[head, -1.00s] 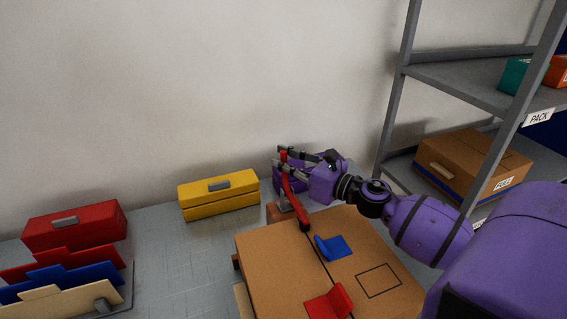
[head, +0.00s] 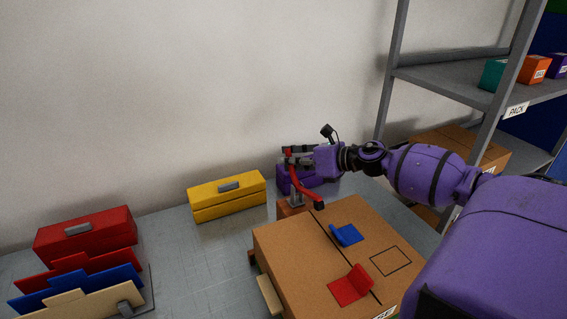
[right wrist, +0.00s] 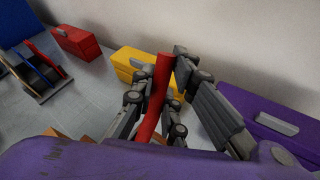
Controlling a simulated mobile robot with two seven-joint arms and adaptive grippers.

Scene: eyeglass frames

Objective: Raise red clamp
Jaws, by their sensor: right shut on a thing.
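The red clamp (head: 305,190) is a bent red bar with a dark tip, on a grey post over a small brown block (head: 288,208) behind the brown box (head: 290,250). Its dark tip hangs just over the box's back edge in the head view. My right gripper (head: 291,157) is shut on the clamp's upper end. In the right wrist view the red clamp bar (right wrist: 153,100) stands between the fingers of the gripper (right wrist: 158,85). My left gripper is not in view.
A blue piece (head: 346,235) and a red piece (head: 350,288) sit on the brown box. A yellow case (head: 227,197), a red case (head: 85,234) and a purple case (head: 297,181) stand along the wall. A grey shelf (head: 460,85) rises at right.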

